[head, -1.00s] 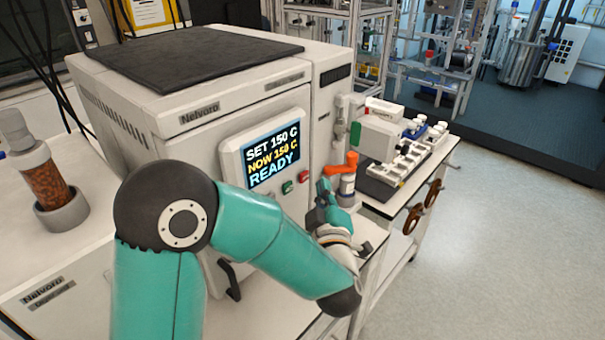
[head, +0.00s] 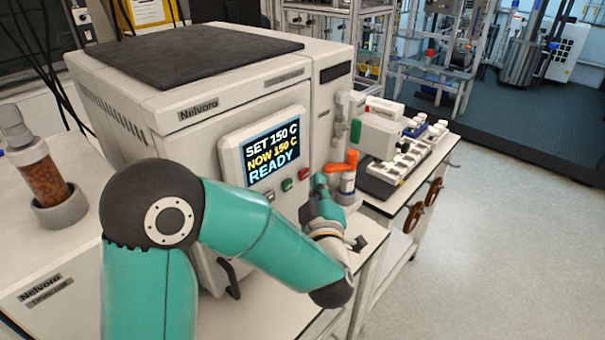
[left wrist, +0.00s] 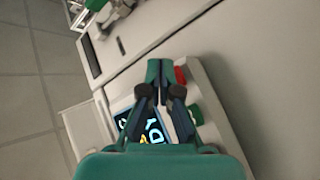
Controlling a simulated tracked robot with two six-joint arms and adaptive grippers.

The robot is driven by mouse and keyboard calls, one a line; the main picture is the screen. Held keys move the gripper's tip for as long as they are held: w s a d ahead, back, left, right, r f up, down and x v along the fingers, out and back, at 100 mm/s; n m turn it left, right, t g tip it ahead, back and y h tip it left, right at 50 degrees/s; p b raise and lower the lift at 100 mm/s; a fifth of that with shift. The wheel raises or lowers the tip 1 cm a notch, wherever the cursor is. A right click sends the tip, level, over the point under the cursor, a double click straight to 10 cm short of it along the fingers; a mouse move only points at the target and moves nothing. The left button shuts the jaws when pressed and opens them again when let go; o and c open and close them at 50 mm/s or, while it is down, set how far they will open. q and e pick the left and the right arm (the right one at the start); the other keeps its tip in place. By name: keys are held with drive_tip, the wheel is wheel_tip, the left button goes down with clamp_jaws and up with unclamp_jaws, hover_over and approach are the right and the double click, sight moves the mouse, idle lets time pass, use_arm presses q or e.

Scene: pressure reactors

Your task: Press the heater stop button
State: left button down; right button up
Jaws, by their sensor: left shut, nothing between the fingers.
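The heater cabinet (head: 215,130) has a display panel (head: 230,150) reading SET 150 C, NOW 150 C, READY. Below the display are a red button (head: 304,173) and a green button (head: 287,185). The red button also shows in the left wrist view (left wrist: 181,75), just right of the fingertips, as does the green button (left wrist: 195,115), lower down. The gripper also shows in the left wrist view (left wrist: 160,64). My right gripper is out of view.
An orange-handled valve (head: 341,165) stands just behind my left gripper. A bench with white blocks (head: 408,165) is to the right. A jar of brown granules (head: 45,180) stands at the left. Open floor (head: 500,240) lies at the right.

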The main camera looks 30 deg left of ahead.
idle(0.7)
use_arm(q)
drive_tip(key=shift+a+b, duration=0.4)
drive_tip(key=shift+a, duration=0.05)
drive_tip(key=shift+a, duration=0.35)
idle(0.5)
drive_tip(key=shift+b, duration=0.3)
drive_tip(key=shift+s+d+b, duration=0.1)
drive_tip(key=shift+d+b, duration=0.25)
drive_tip(key=shift+d, duration=0.4)
drive_tip(key=d, duration=0.1)
drive_tip(key=d+b, duration=0.1)
drive_tip(key=d, duration=0.3)
drive_tip(key=shift+s, duration=0.35)
